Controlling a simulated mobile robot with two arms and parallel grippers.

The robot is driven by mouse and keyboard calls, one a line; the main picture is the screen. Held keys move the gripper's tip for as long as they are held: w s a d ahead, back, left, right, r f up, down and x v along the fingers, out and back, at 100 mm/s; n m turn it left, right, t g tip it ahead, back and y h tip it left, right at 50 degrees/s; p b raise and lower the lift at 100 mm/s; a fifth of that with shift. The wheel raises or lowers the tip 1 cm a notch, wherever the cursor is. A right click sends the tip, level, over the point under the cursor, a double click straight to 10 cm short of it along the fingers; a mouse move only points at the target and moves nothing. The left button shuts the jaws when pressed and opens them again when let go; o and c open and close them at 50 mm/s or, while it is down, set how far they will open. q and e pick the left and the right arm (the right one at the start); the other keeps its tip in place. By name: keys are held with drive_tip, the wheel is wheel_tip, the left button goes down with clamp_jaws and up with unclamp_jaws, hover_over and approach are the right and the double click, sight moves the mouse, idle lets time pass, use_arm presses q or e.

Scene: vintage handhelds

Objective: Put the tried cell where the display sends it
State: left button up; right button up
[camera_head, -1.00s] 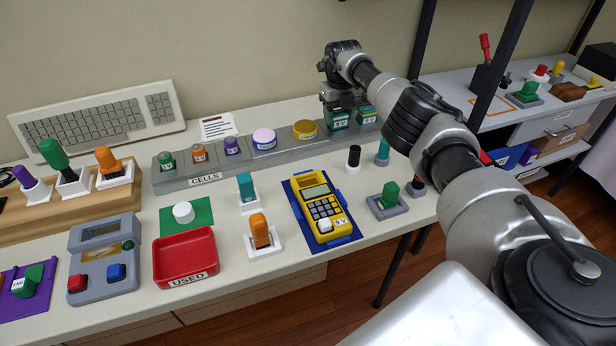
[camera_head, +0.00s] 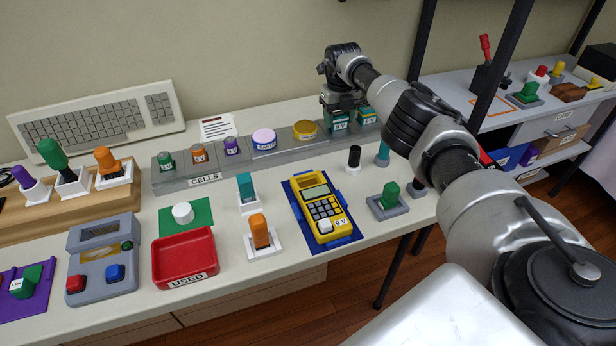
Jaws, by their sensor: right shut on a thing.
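My right gripper (camera_head: 341,103) reaches down at the far right part of the grey CELLS rack (camera_head: 205,181). It is shut on a teal 9 V cell (camera_head: 339,122), which stands at its place in the rack; I cannot tell if it is lifted at all. A second, similar teal and yellow cell (camera_head: 368,115) stands just right of it. Several other cells stand along the rack to the left. The yellow handheld (camera_head: 322,208), labelled 9 V, lies on a blue mat; its small display shows no readable text. The red USED tray (camera_head: 185,258) looks empty. My left gripper is not in view.
A grey tester (camera_head: 103,258) with a small window, a red button and a blue button stands left of the tray. A white knob (camera_head: 183,212) sits on a green mat. Orange (camera_head: 260,232) and teal (camera_head: 245,190) pieces stand in white holders between tray and handheld.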

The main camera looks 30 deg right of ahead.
sight(339, 114)
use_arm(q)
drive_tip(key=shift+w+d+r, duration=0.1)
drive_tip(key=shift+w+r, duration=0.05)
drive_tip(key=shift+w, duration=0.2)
use_arm(e)
drive_tip(key=shift+f, duration=0.15)
drive_tip(key=o, duration=1.3)
drive_tip(key=shift+c, duration=0.2)
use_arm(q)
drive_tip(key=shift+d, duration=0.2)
use_arm(e)
drive_tip(key=shift+c, duration=1.4)
drive_tip(key=shift+r, duration=0.2)
drive_tip(key=shift+r, duration=0.15)
drive_tip(key=shift+r+p, duration=0.9)
drive_tip(key=shift+p, duration=0.1)
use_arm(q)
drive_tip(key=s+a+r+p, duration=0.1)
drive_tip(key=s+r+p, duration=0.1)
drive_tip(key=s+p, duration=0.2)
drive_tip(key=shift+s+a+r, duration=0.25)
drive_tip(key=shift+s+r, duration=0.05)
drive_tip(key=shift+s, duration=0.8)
use_arm(e)
drive_tip(key=shift+r, duration=2.3)
